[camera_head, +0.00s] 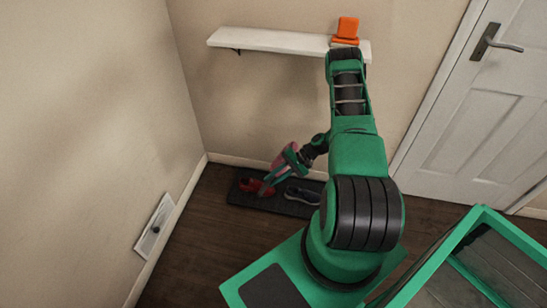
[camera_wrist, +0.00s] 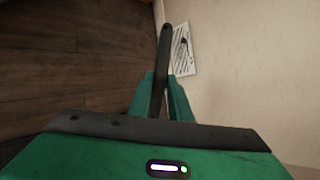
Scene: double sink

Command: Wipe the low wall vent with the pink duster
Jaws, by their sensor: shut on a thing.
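The low wall vent (camera_head: 154,228) is a pale plate with a dark mark, set low on the left wall. It also shows in the wrist view (camera_wrist: 182,50), beyond my fingers. My gripper (camera_head: 288,163) is above the shoe mat, to the right of the vent and well apart from it. It is shut on the duster, whose pink part (camera_head: 280,157) shows partly behind the green fingers. In the wrist view a dark handle (camera_wrist: 164,55) sticks out from between the fingers (camera_wrist: 162,95); the pink head is not seen there.
A dark mat (camera_head: 240,197) holds red shoes (camera_head: 256,187) and a dark blue shoe (camera_head: 302,195) below my gripper. A white shelf (camera_head: 265,40) with an orange object (camera_head: 347,28) hangs on the back wall. A white door (camera_head: 490,110) is at right. The floor (camera_head: 205,240) before the vent is clear.

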